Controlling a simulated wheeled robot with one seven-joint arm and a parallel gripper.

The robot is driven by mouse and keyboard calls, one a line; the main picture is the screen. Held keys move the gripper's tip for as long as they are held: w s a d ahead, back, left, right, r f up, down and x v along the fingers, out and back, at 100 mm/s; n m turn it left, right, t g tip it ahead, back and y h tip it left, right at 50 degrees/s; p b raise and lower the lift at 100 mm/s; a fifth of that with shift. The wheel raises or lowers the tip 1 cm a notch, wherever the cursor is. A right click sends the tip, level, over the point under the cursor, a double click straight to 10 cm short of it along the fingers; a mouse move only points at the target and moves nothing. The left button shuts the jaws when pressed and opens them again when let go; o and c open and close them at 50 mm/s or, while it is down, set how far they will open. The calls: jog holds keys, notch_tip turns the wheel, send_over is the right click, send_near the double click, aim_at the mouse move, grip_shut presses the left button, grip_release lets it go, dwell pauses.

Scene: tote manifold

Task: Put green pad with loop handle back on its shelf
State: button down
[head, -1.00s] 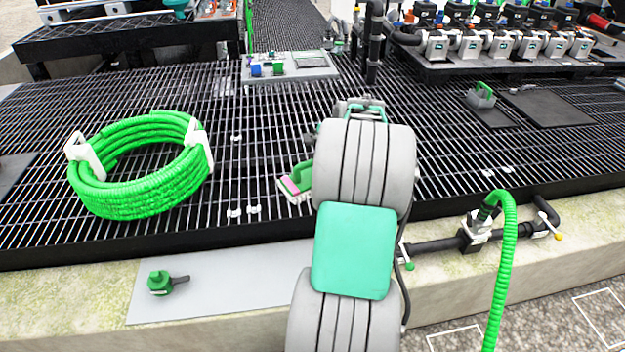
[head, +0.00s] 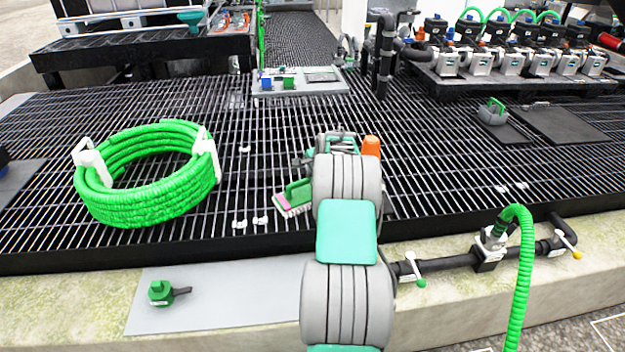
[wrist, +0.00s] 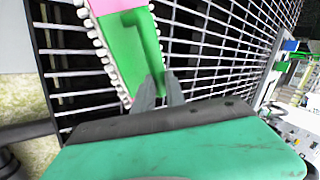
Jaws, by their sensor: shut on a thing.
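The green pad with loop handle (head: 293,199) has a pink face and a white bristly edge; in the head view it shows just left of my arm, over the black grating. In the wrist view the pad (wrist: 127,45) fills the upper middle, its pink part at the top left. My gripper (wrist: 160,92) is shut on the green part of the pad, both grey fingertips close together at it. My arm hides the gripper's fingers in the head view. I cannot tell whether the pad touches the grating. I cannot tell which surface is its shelf.
A coiled green hose (head: 150,205) lies on the grating at the left. An orange cone (head: 371,146) stands by my arm. A grey block with green handle (head: 492,112) and a dark plate (head: 562,122) are at the right. Piping (head: 450,264) runs along the front ledge.

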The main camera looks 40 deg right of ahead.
jog(key=c, duration=1.4)
grip_release()
jog(key=p+v, duration=0.3)
jog(key=v, duration=0.9)
jog(key=a+r+n+g+y, duration=0.1)
jog(key=a+r+n, duration=0.15)
jog(key=a, duration=0.65)
jog(key=a+r+n, duration=0.1)
jog(key=a+n, duration=0.3)
jog(key=a, duration=0.5)
jog(key=s+a+n, duration=0.3)
jog(key=s+a, duration=0.1)
jog(key=a, duration=0.3)
jog(key=s+a+n+g+y, duration=0.1)
jog(key=s+a+n, duration=0.2)
jog(key=s+a, duration=0.2)
jog(key=s+a+n+g, duration=0.1)
jog(key=s+a+n, duration=0.3)
jog(key=a, duration=0.4)
jog(key=shift+s+a+f, duration=0.15)
jog(key=shift+s+a, duration=0.15)
jog(key=s+a+f+n+g, duration=0.1)
jog(key=s+a+f+n, duration=0.1)
jog(key=s+a+n, duration=0.2)
jog(key=s, duration=0.3)
jog(key=shift+f, duration=0.15)
jog(key=shift+s, duration=0.1)
